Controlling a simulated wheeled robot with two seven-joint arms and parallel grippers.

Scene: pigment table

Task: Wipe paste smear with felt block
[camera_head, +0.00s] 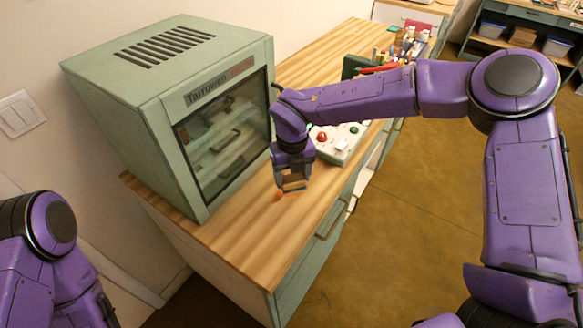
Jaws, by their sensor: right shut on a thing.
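My right gripper (292,186) reaches down over the wooden tabletop, in front of the green cabinet. It is shut on a small block, mostly hidden between its fingers, which I take to be the felt block. A small orange paste smear (277,196) shows on the wood right beside the fingertips, at their left. Whether the block touches the smear or the wood, I cannot tell. My left arm is at the lower left, and its gripper is out of the picture.
The green cabinet (166,120) with a glass door stands on the wooden table (240,232) left of my gripper. A white box with red and green buttons (340,145) stands behind my right wrist. Tools and bottles (405,45) crowd the far end. The near tabletop is clear.

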